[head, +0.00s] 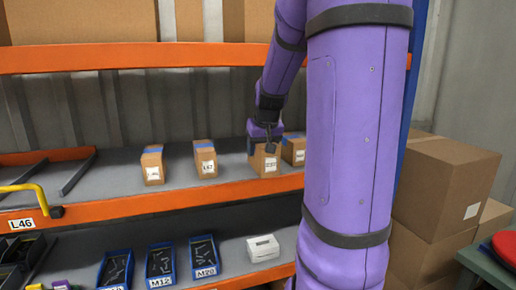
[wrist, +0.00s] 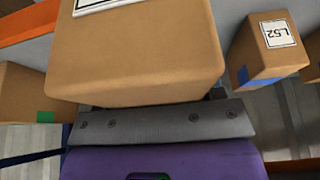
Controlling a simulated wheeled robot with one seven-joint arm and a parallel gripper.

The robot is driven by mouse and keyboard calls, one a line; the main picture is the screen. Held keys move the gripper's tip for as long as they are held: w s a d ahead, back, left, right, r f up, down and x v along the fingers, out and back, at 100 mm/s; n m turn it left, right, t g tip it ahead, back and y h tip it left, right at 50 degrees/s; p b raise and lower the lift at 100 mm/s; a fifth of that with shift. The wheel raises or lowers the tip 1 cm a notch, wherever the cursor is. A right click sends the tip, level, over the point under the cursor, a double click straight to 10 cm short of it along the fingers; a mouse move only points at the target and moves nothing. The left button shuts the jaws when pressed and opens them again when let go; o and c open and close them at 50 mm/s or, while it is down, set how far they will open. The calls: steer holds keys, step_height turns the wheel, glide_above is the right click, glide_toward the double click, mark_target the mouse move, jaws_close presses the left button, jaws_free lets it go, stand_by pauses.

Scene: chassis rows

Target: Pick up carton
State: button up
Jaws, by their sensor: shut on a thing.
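My gripper (head: 268,146) is shut on a brown carton (head: 264,166) over the middle orange-edged shelf. The carton has a white label on its front face. In the wrist view the held carton (wrist: 135,60) fills the upper middle, right against the grey gripper bar (wrist: 165,124), and the fingertips are hidden. I cannot tell whether its base touches the shelf. Another carton (head: 294,151) stands close at its right, partly behind it. Two more labelled cartons with blue tape, one (head: 152,168) and another (head: 205,160), stand to the left.
The shelf (head: 105,178) is bare between the cartons and the left divider. An upper shelf beam (head: 130,57) runs above. Blue bins (head: 160,263) and a white box (head: 262,248) sit on the lower shelf. Large boxes (head: 445,185) are stacked at right. My purple arm blocks the right middle.

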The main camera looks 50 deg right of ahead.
mark_target(275, 157)
steer(key=s+a, duration=0.2)
steer(key=s, duration=0.1)
steer(key=s+a, duration=0.2)
steer(key=s, duration=0.1)
steer(key=s+a+r, duration=0.1)
steer(key=s+a, duration=0.1)
steer(key=s, duration=0.1)
steer(key=shift+s+a, duration=0.1)
stand_by(0.6)
